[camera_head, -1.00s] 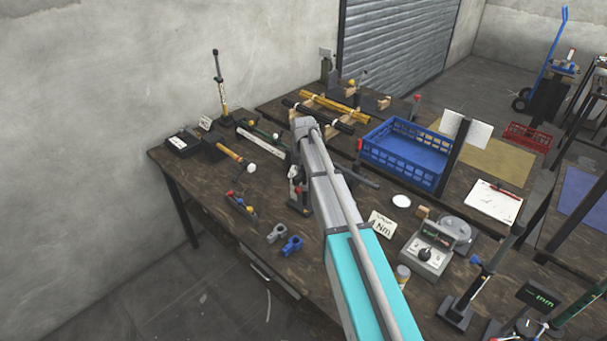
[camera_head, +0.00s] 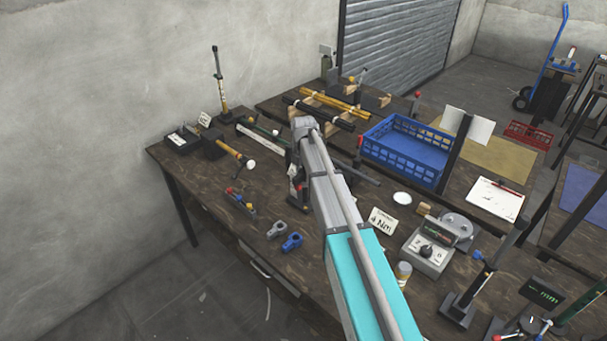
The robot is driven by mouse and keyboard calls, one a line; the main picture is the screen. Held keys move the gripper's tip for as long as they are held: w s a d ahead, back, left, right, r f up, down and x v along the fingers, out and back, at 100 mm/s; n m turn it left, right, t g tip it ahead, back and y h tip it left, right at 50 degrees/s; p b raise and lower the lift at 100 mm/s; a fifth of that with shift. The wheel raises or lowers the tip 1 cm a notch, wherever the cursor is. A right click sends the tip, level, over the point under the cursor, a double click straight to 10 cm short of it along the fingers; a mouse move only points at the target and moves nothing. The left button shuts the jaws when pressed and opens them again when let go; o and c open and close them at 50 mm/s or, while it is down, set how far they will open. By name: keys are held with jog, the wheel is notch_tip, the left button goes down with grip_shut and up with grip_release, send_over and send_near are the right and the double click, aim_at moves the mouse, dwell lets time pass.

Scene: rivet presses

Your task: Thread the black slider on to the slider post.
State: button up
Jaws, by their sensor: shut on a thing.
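My arm (camera_head: 318,180) reaches from the lower right to above the middle of the bench. My gripper is hidden behind the arm's end, so its jaws and anything in them do not show. I cannot pick out the black slider. A thin upright post (camera_head: 220,85) stands on a dark base at the far left of the bench. Another dark upright post (camera_head: 486,275) on a black base stands at the lower right. I cannot tell which is the slider post. A dark part with a red spot (camera_head: 298,187) shows partly beside my arm; I cannot tell what it belongs to.
A grey clamp-like part (camera_head: 276,230) and a blue one (camera_head: 292,242) lie near the front edge. A hammer (camera_head: 232,151) lies left. Bare bench (camera_head: 205,180) shows front left.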

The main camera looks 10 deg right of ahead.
jog(key=shift+f+b, duration=0.35)
jog(key=shift+f, duration=0.1)
jog(key=o, duration=1)
jog(key=shift+r, duration=0.15)
